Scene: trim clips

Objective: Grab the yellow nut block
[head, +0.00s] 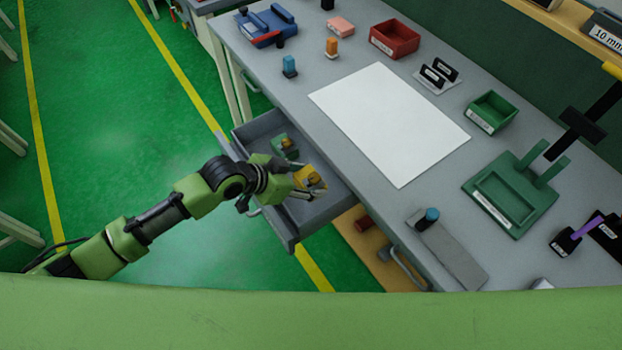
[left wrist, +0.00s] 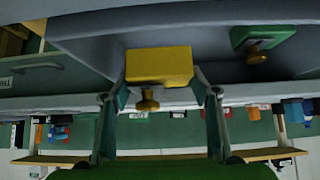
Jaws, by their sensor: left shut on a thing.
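The yellow nut block (head: 314,176) is at the open grey drawer (head: 286,240) under the bench. In the left wrist view the yellow block (left wrist: 160,64) has a small brass-coloured knob. My left gripper (head: 303,188) reaches into the drawer from the left and is shut on the yellow nut block. In the left wrist view its fingers (left wrist: 160,82) flank the block's two sides. Whether the block touches the drawer floor cannot be told. My right gripper is not in view.
A green block (left wrist: 264,38) with a knob lies in the same drawer (head: 288,145). The bench top holds a white sheet (head: 390,122), a red bin (head: 395,38), a green bin (head: 492,112) and a green fixture (head: 510,195). Green floor left of the drawer is clear.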

